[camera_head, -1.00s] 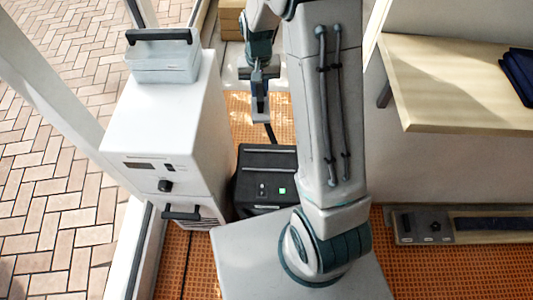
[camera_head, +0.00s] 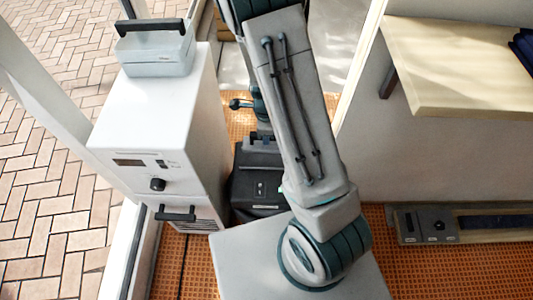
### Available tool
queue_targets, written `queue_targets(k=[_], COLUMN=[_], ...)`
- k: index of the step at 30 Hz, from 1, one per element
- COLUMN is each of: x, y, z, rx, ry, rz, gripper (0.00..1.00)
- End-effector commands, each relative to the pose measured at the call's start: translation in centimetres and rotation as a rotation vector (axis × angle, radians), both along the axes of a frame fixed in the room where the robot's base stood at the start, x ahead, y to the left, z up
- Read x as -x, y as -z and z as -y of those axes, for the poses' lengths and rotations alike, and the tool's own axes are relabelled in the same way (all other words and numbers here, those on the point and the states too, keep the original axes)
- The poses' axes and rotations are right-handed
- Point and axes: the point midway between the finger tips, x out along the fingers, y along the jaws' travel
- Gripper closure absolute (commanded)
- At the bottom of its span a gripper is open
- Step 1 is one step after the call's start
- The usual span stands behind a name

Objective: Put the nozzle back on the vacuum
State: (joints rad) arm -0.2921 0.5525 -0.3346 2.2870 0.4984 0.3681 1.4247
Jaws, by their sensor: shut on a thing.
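The vacuum (camera_head: 257,188) is a dark box on the orange grid floor, beside the white cabinet, with a small green light or button on its top. My arm hides its right side.
A white cabinet (camera_head: 160,115) with a knob and handle stands close at the left, a grey case (camera_head: 157,50) on top. A wooden bench (camera_head: 465,70) is at the right. A low rail with a control box (camera_head: 427,226) lies at the lower right.

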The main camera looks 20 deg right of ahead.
Motion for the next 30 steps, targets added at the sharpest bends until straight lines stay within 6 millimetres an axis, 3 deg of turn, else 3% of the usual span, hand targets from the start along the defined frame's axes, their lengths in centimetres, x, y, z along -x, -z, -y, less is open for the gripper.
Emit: queue_targets(k=[1, 3, 15, 27, 28, 30], x=[0.1, 0.0, 0.0, 0.0, 0.0, 0.0], y=[1.6, 3.0, 7.9, 8.4, 8.4, 8.3], z=[0.1, 0.1, 0.0, 0.0, 0.0, 0.0], rx=[0.0, 0.0, -0.001, 0.0, 0.0, 0.0], ry=[0.001, 0.0, -0.003, -0.005, -0.005, -0.005], rz=[-0.004, -0.002, -0.002, 0.0, -0.001, -0.001], gripper=[0.98, 0.98, 0.98, 0.98, 0.75, 0.58])
